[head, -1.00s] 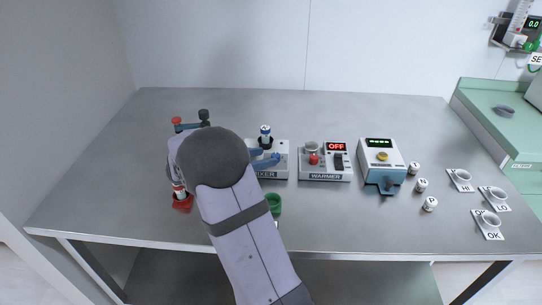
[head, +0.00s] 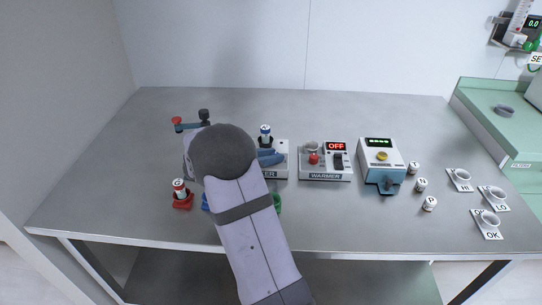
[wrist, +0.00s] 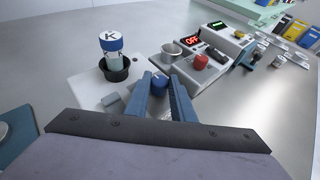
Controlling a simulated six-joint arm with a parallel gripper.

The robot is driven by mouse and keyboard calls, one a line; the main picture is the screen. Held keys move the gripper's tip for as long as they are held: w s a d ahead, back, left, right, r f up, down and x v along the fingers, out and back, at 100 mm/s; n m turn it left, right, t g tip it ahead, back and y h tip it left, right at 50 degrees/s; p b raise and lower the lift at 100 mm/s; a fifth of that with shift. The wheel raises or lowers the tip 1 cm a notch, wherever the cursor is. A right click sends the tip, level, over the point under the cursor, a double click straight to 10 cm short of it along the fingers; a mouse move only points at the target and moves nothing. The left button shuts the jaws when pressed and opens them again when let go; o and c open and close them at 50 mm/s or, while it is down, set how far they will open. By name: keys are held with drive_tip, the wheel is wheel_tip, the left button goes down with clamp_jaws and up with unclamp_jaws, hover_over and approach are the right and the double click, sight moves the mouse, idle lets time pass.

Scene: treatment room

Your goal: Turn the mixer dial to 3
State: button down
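The mixer is a pale box (head: 284,172), partly hidden behind my arm in the head view. In the wrist view its white top (wrist: 92,91) carries a black holder with a blue-and-white vial (wrist: 111,47) marked K. The blue mixer dial (wrist: 158,82) shows between my two blue fingers, near their tips. My gripper (wrist: 163,84) is open with its fingers on either side of the dial; I cannot tell whether they touch it. In the head view my gripper (head: 272,158) is over the mixer. The dial's setting cannot be read.
The warmer (head: 325,166), reading OFF with a red knob, stands just right of the mixer. A white-and-blue device (head: 381,158) is beyond it. A red holder with a vial (head: 182,196) and a green cup (head: 278,203) are near my arm. Small labelled jars and cups lie right.

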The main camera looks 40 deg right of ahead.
drive_tip(key=shift+w+m+g+p, duration=0.1)
drive_tip(key=shift+m+g+p, duration=0.3)
drive_tip(key=shift+g+p, duration=0.1)
drive_tip(key=shift+w+m+g+y+p, duration=0.2)
drive_tip(key=shift+m+g+y+p, duration=0.1)
drive_tip(key=shift+m+g+p, duration=0.9)
drive_tip(key=shift+w+d+m+g+y, duration=0.15)
drive_tip(key=shift+m+g+y, duration=0.45)
drive_tip(key=shift+m+g, duration=0.9)
drive_tip(key=shift+w+m+g+y, duration=0.1)
drive_tip(key=shift+m+g+y, duration=0.4)
drive_tip(key=shift+m+g, duration=0.3)
drive_tip(key=c, duration=1.5)
unclamp_jaws()
drive_tip(key=shift+r, duration=0.1)
wheel_tip(320, 180, up, 10)
drive_tip(key=shift+f, duration=0.1)
